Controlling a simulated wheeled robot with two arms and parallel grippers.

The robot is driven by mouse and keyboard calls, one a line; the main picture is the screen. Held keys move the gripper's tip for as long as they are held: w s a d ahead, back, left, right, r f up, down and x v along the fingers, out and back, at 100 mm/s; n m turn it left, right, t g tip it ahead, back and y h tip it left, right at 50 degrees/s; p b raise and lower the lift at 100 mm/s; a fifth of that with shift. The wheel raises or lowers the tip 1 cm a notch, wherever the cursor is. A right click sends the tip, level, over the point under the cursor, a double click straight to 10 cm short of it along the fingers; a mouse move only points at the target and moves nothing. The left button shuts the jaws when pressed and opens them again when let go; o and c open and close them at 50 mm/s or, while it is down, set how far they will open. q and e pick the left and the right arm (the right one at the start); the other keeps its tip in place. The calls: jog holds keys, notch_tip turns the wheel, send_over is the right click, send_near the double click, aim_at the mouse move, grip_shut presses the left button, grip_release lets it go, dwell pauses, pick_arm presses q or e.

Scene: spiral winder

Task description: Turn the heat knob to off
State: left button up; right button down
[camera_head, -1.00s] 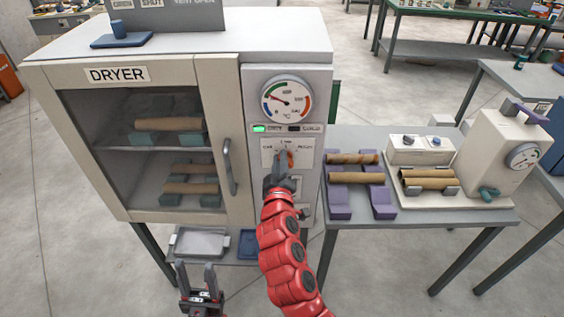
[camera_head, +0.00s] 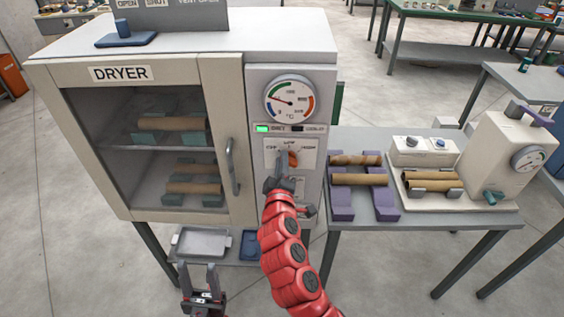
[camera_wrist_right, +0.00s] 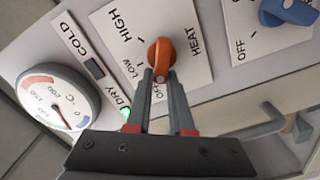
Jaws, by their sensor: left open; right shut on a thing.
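The orange heat knob (camera_head: 293,158) sits on a white plate on the dryer's control panel, with OFF, LOW and HIGH printed around it. In the right wrist view the knob (camera_wrist_right: 160,52) stands between the fingertips of my right gripper (camera_wrist_right: 160,74), which is shut on it. OFF is partly covered by the fingers there. I cannot tell exactly which mark the knob points at. In the head view my right gripper (camera_head: 284,158) reaches up to the knob from below and partly hides it. My left gripper (camera_head: 200,273) is open and empty, low in front of the dryer.
The dryer (camera_head: 222,70) has a closed glass door with a handle (camera_head: 232,166). A blue knob (camera_wrist_right: 290,11) is beside the heat plate. The gauge (camera_head: 290,99) is above, with a green light (camera_head: 262,128) lit. A side table (camera_head: 415,213) holds tubes and a machine.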

jog(key=c, duration=0.8)
grip_release()
jog(key=s+b, duration=0.2)
jog(key=s, duration=1.5)
jog(key=shift+s, duration=0.25)
